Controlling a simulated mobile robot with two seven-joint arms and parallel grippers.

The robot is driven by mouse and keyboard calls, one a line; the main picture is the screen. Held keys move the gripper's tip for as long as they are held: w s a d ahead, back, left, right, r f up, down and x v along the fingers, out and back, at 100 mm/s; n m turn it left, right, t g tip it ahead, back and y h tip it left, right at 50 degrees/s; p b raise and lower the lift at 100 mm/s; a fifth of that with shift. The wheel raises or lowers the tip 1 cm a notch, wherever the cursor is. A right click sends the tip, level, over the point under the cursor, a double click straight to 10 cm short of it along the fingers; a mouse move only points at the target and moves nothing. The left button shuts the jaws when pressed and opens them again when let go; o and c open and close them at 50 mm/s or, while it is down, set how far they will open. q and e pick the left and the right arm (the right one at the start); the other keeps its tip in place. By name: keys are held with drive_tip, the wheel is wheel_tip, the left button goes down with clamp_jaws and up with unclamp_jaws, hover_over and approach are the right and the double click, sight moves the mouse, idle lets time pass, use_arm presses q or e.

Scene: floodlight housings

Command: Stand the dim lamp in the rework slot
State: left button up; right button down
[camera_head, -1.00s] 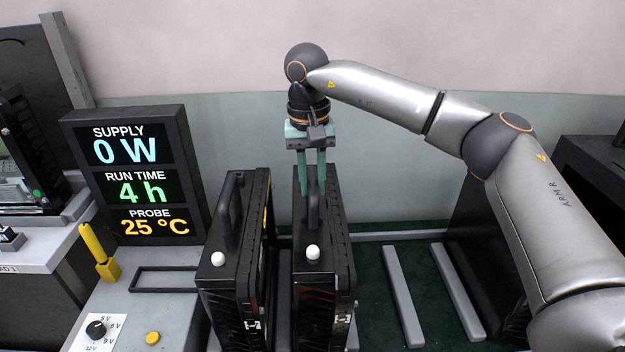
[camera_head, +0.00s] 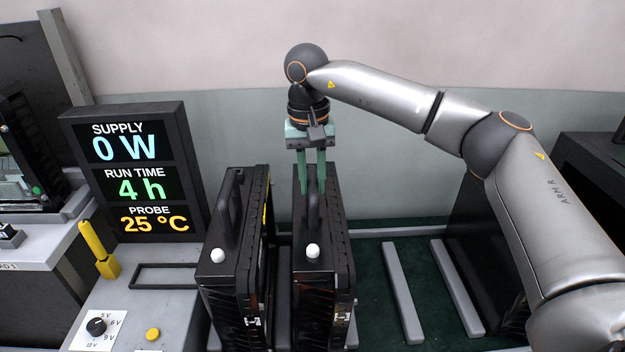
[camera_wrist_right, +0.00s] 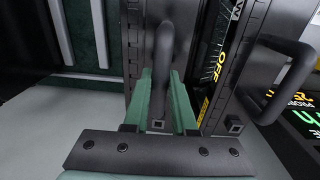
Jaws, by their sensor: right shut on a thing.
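Two black lamp housings stand upright side by side, each with a top handle and a white knob: a left housing (camera_head: 226,262) and a right housing (camera_head: 318,270). The frames do not show which one is dim. My right gripper (camera_head: 312,188), with green fingers, is shut on the handle of the right housing from above. In the right wrist view, the green fingers (camera_wrist_right: 160,105) lie on both sides of that handle (camera_wrist_right: 162,65). The left housing's handle (camera_wrist_right: 285,75) shows beside it. The housings' lower ends are partly hidden. My left gripper is out of view.
A display (camera_head: 140,175) reads supply 0 W, run time 4 h, probe 25 °C. A yellow probe (camera_head: 100,250), a dial (camera_head: 96,327) and a yellow button (camera_head: 152,334) are at the left. Grey rails (camera_head: 402,290) bound free green floor right of the housings.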

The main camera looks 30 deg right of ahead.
drive_tip(key=shift+f, duration=0.15)
idle(0.7)
drive_tip(key=c, duration=0.6)
unclamp_jaws()
drive_tip(key=shift+f, duration=0.1)
drive_tip(key=shift+c, duration=0.2)
drive_tip(key=shift+s+f, duration=0.15)
drive_tip(key=shift+f, duration=0.15)
wheel_tip(320, 180, up, 13)
drive_tip(key=shift+w+a, duration=0.2)
drive_tip(key=shift+a, duration=0.05)
drive_tip(key=shift+s, duration=0.1)
